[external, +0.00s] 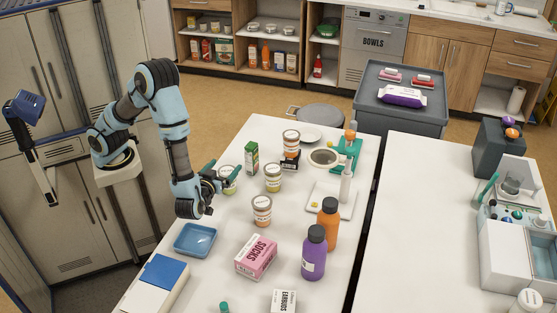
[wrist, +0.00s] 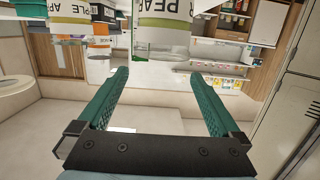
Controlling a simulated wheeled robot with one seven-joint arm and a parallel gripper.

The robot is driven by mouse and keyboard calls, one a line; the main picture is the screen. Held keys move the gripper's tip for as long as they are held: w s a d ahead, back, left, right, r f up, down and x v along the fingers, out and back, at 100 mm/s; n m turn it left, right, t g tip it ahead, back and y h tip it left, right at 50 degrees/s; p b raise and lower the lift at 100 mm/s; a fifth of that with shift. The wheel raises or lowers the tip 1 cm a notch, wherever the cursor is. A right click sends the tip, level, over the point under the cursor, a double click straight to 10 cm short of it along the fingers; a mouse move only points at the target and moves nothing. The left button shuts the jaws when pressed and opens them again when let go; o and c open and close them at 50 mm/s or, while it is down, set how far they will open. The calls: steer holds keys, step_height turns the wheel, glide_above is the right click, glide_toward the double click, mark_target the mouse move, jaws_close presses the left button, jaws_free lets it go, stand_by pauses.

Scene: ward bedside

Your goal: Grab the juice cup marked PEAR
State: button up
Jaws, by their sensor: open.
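The juice cup marked PEAR (wrist: 160,22) is at the top middle of the wrist view, a clear cup with a white and green label, cut off by the frame edge. My gripper (wrist: 158,73) is open and empty, its two teal fingers pointing at the cup. The cup is in line with the gap, just beyond the fingertips. In the external view my gripper (external: 224,174) is low over the white table, beside a cup with a green band (external: 229,187) that seems to be this one, partly hidden by the fingers.
Other labelled cups (external: 273,177) (external: 261,211) stand nearby, with a small green carton (external: 252,157) behind. A blue tray (external: 195,240) and a pink SOCKS box (external: 256,257) are nearer the front.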

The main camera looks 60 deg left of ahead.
mark_target(231, 168)
step_height(231, 168, down, 3)
steer(key=shift+r, duration=0.1)
steer(key=shift+p+x, duration=0.7)
steer(key=shift+x, duration=1.9)
steer(key=shift+c, duration=0.2)
steer(key=c, duration=1.4)
